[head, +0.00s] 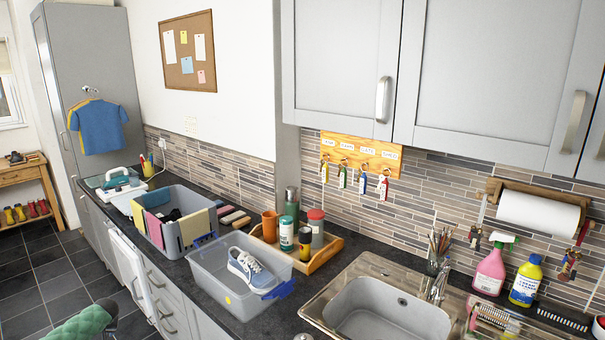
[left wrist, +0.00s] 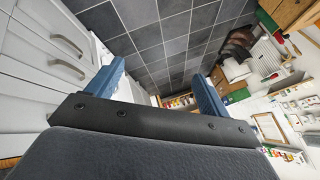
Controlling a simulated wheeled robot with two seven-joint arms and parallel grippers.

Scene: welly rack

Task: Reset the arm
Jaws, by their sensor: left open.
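My left gripper (left wrist: 157,74) shows in the left wrist view, with its two blue fingers spread apart and nothing between them. It hangs over the dark tiled floor (left wrist: 160,38), with white drawer fronts (left wrist: 50,50) to the left. Neither gripper can be made out in the head view. My right gripper is not in view.
The dark worktop (head: 205,262) holds a clear box (head: 215,285) with a shoe (head: 250,270), a grey crate (head: 187,255), a wooden tray (head: 322,258) and a sink (head: 385,312). Floor (head: 40,290) at left is clear.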

